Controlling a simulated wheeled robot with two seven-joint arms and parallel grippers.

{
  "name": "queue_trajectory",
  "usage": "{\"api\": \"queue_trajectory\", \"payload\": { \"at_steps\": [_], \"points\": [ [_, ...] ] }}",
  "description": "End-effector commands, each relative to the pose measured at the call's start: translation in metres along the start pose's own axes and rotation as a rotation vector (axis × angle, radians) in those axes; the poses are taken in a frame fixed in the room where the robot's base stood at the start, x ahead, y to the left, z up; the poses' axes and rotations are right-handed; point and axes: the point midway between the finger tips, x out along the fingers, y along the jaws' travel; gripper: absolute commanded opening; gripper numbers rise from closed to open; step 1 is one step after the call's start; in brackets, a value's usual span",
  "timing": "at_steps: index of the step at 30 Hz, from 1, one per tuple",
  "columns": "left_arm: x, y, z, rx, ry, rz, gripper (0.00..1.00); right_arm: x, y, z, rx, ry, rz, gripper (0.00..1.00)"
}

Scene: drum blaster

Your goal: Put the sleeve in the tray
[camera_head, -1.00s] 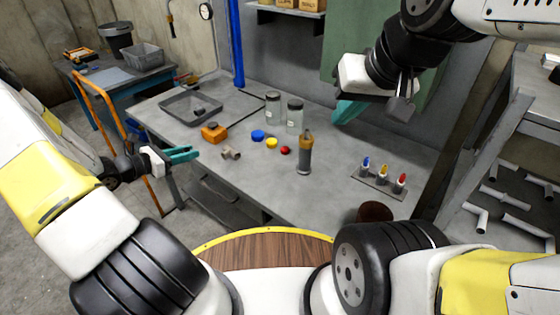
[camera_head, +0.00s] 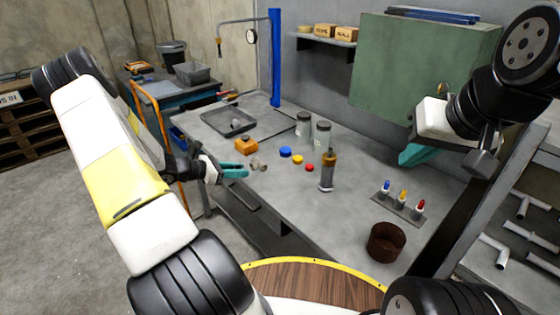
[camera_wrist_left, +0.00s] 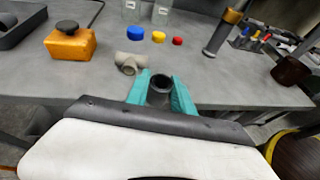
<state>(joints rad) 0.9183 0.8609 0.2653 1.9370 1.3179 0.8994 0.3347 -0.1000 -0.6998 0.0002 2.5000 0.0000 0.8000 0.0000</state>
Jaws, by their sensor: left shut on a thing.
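A dark, hollow tube (camera_wrist_left: 160,90), which appears to be the sleeve, is held upright between the teal fingers of my left gripper (camera_wrist_left: 161,92). In the head view my left gripper (camera_head: 233,170) is at the table's front edge, and the tube is hard to make out there. The shallow grey tray (camera_head: 213,113) lies at the table's far left end, behind my left gripper, with a small dark piece inside. Its corner shows at the wrist view's upper left (camera_wrist_left: 38,14). My right gripper (camera_head: 417,155) hangs at the right; its finger gap is unclear.
Blue, yellow and red caps, two jars (camera_head: 321,136) and an upright grey tool (camera_head: 327,173) stand mid-table. A brown cup (camera_head: 385,242) is at the right front.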

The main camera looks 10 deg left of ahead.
Motion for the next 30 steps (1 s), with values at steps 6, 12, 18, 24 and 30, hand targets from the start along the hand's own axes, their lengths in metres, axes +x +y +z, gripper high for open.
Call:
{"api": "queue_trajectory", "payload": {
  "at_steps": [6, 12, 18, 24, 30],
  "points": [
    [0.057, -0.006, 0.018, 0.001, -0.002, -0.003, 0.0, 0.0, 0.0, 0.0, 0.0, 0.0, 0.0, 0.0],
    [0.087, -0.009, 0.027, 0.001, -0.001, -0.001, 0.0, 0.0, 0.0, 0.0, 0.0, 0.0, 0.0, 0.0],
    [0.099, -0.009, 0.031, 0.0, -0.002, -0.001, 0.0, 0.0, 0.0, 0.0, 0.0, 0.0, 0.0, 0.0],
    [0.123, -0.011, 0.023, -0.006, 0.0, 0.0, 0.0, 0.0, 0.0, 0.0, 0.0, 0.0, 0.0, 0.0],
    [0.129, -0.011, 0.007, 0.0, -0.001, 0.0, 0.0, 0.0, 0.0, 0.0, 0.0, 0.0, 0.0, 0.0]
  ]
}}
